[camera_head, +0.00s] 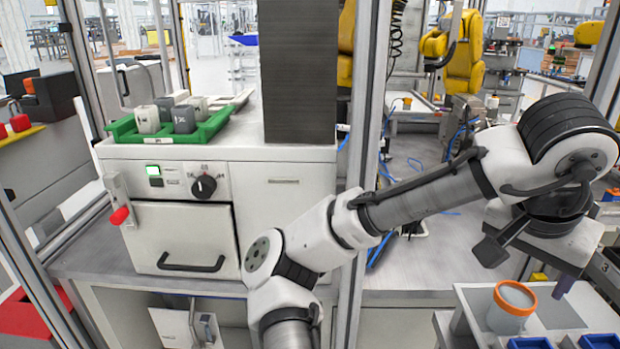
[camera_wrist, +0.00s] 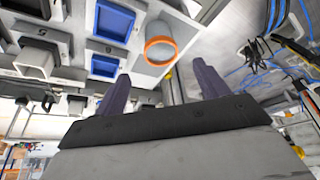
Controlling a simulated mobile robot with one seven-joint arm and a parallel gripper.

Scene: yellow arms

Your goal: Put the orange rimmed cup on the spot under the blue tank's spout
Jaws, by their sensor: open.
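The orange rimmed cup (camera_head: 507,316) is a pale grey cup standing upright near the left edge of a light fixture at the lower right of the head view. It also shows in the wrist view (camera_wrist: 163,30), beyond and between my fingertips. My gripper (camera_wrist: 162,77) has two purple fingers spread wide with nothing between them. In the head view a purple fingertip (camera_head: 564,284) points down to the right of the cup, apart from it. I cannot make out the blue tank, its spout or the spot under it in either view.
Blue square-framed openings (camera_wrist: 114,22) sit beside the cup on the light fixture (camera_head: 575,300). A cabinet (camera_head: 185,235) with a dial and a green tray (camera_head: 170,135) of grey blocks stands left. Metal posts and yellow robot arms (camera_head: 463,65) stand behind.

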